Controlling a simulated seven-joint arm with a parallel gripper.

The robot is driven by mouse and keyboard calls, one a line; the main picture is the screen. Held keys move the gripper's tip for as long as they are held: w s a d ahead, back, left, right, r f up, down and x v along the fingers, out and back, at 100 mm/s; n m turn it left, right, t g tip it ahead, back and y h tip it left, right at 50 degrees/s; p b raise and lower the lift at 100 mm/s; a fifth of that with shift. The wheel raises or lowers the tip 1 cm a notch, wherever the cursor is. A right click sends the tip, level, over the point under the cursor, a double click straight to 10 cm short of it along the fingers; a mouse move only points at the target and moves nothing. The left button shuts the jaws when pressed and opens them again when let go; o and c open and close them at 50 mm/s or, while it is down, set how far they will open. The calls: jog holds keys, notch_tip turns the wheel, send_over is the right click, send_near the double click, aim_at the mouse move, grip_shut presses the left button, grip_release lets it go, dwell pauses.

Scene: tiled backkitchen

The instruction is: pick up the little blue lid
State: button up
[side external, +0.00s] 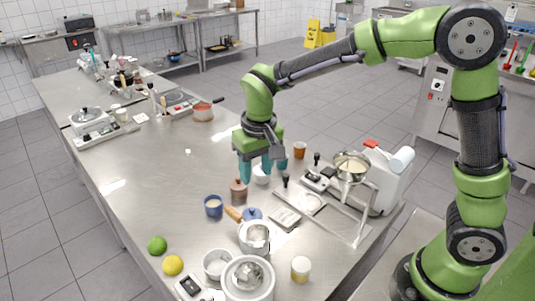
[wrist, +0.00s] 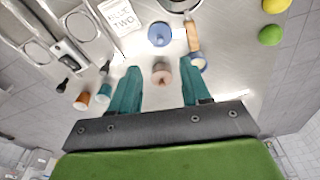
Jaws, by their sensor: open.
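The little blue lid (side external: 252,214) lies on the steel table behind a metal pot, partly hidden by it in the side view. In the wrist view the round blue lid (wrist: 160,34) with its small knob shows in full, beyond my fingertips. My gripper (side external: 263,174) points down over the table, its teal fingers spread. In the wrist view my gripper (wrist: 160,75) is open and holds nothing. A brown-pink jar (wrist: 161,76) appears between the fingers, nearer to them than the lid.
The jar (side external: 238,191) and a blue cup (side external: 213,206) stand near the lid. A wooden-handled metal pot (side external: 254,238) stands just in front of it. The table's left middle is mostly clear.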

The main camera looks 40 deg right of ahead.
send_over(252, 209)
jog(key=s, duration=0.2)
notch_tip(252, 209, down, 9)
jog(key=shift+w+a+r, duration=0.1)
jog(key=shift+w+a, duration=0.05)
jog(key=shift+w+d+f, duration=0.1)
jog(key=shift+w+f, duration=0.15)
jog(key=shift+f, duration=0.65)
jog(key=shift+w+d+f, duration=0.1)
jog(key=shift+w+f, duration=0.2)
jog(key=shift+f, duration=0.55)
jog(key=shift+w+f, duration=0.25)
jog(key=shift+f, duration=0.65)
jog(key=shift+c, duration=0.4)
grip_shut()
